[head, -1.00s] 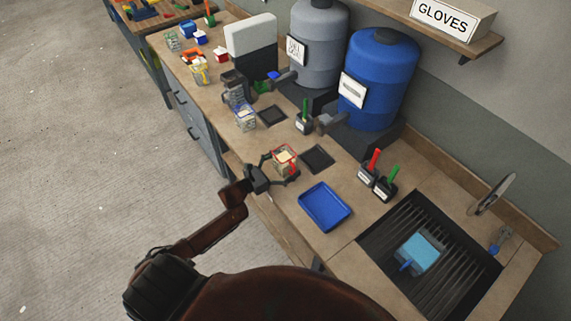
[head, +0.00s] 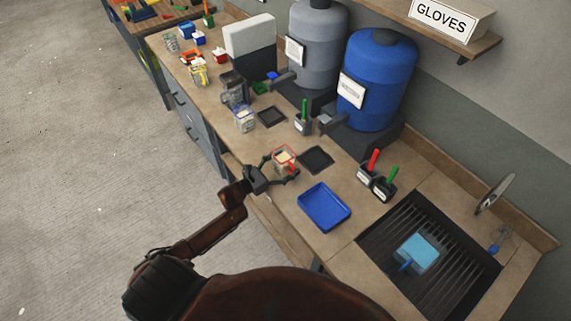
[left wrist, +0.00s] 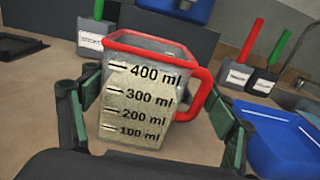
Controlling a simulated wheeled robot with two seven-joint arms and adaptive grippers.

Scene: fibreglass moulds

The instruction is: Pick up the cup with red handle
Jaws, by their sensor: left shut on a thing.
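The clear measuring cup with a red rim and red handle (left wrist: 140,95) fills the middle of the left wrist view. It is marked in ml and holds a pale content. In the head view the cup (head: 283,160) is at the front of the workbench, upright. My left gripper (head: 276,171) has its fingers on both sides of the cup and is shut on it. In the left wrist view the fingers (left wrist: 152,125) flank the cup, with the handle at its right. Whether the cup touches the bench is hard to tell. My right gripper is not in view.
A blue tray (head: 324,206) lies just right of the cup. A dark square pad (head: 317,159) is beside it. Blue drum (head: 375,85) and grey drum (head: 317,45) stand behind. Holders with red and green handles (head: 376,183) stand at right, near a sink grate (head: 428,250). A blue-rimmed cup (head: 244,120) stands further left.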

